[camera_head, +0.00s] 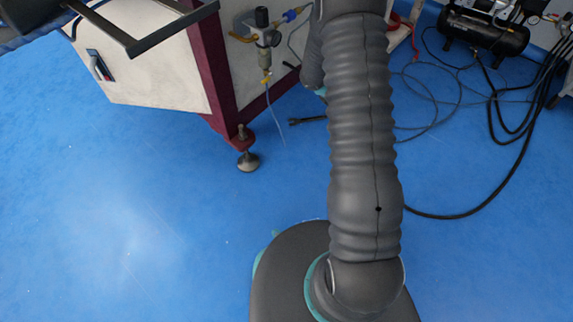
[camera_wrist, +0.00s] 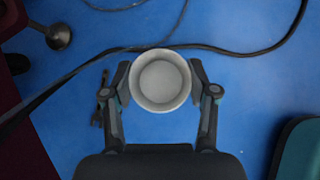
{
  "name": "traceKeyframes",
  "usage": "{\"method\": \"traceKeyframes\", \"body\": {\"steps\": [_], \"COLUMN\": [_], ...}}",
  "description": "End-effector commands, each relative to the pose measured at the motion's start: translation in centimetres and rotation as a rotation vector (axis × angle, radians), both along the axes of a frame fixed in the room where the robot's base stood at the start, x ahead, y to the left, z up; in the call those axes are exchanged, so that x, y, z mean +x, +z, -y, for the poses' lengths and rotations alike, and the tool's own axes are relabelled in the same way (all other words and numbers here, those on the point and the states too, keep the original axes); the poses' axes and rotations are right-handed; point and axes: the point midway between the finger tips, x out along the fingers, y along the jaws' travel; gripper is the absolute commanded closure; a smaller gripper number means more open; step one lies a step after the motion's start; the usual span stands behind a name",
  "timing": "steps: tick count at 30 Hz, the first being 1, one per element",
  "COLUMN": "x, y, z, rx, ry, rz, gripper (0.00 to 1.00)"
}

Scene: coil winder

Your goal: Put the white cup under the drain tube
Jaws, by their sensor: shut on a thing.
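The white cup (camera_wrist: 160,85) shows in the wrist view, seen from above with its round mouth toward the camera; it looks empty. My gripper (camera_wrist: 160,77) is shut on the cup, with one finger on each side. In the head view, my arm hides the gripper and the cup. The drain tube (camera_head: 273,112) is a thin, pale blue tube hanging from the brass-fitted air filter (camera_head: 264,40) on the machine's side. Its lower end hangs free beside the maroon frame post. I cannot make out the tube in the wrist view.
The machine's maroon post (camera_head: 214,70) stands on a levelling foot (camera_head: 247,161), left of the tube. A black hose (camera_head: 463,214) and cables cross the blue floor at right, near a black compressor (camera_head: 484,33). The floor at left is clear.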

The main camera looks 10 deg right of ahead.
Motion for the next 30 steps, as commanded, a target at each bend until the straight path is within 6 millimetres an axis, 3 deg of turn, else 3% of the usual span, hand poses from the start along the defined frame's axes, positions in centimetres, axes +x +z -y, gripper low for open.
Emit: {"method": "traceKeyframes", "body": {"steps": [3,8,14,18,23,30], "x": [-1.1,-3.5,-6.0,-6.6,-5.7,-1.6], "y": [-3.3,-7.5,-12.5,-15.4,-17.4,-17.7], "z": [1.7,2.4,0.5,-2.2,-5.7,-10.4], "rx": [0.0,0.0,-0.002,-0.003,-0.002,-0.004], "ry": [-0.265,-0.666,-1.207,-1.593,-2.03,-2.687], "rz": [-0.003,-0.003,-0.002,-0.001,-0.001,-0.001], "gripper": [0.65,0.65,0.65,0.65,0.65,0.65]}}
